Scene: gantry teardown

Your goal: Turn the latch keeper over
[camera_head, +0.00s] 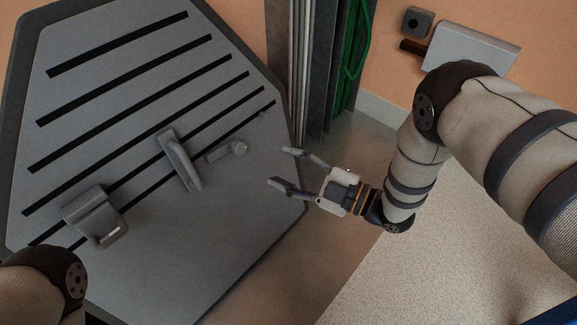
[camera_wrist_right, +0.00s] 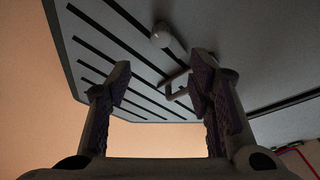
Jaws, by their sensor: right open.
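Three grey fittings are on the slotted grey panel (camera_head: 150,255): a small lever with a round knob (camera_head: 238,148), a long raised bar (camera_head: 180,160) and a blocky bracket (camera_head: 95,215). I cannot tell for sure which is the latch keeper. My right gripper (camera_head: 280,168) is open and empty, just off the panel's right edge, fingers pointing left toward the knobbed lever and apart from it. In the right wrist view, the knob (camera_wrist_right: 161,36) and a U-shaped fitting (camera_wrist_right: 178,86) show beyond and between the open fingers (camera_wrist_right: 165,90). My left gripper is out of view.
Dark slots run across the panel. Behind its right edge stand metal uprights (camera_head: 300,60) and a green cable bundle (camera_head: 352,50). A pale box (camera_head: 475,48) and a small dark block (camera_head: 417,20) lie at the top right. The panel's lower area is clear.

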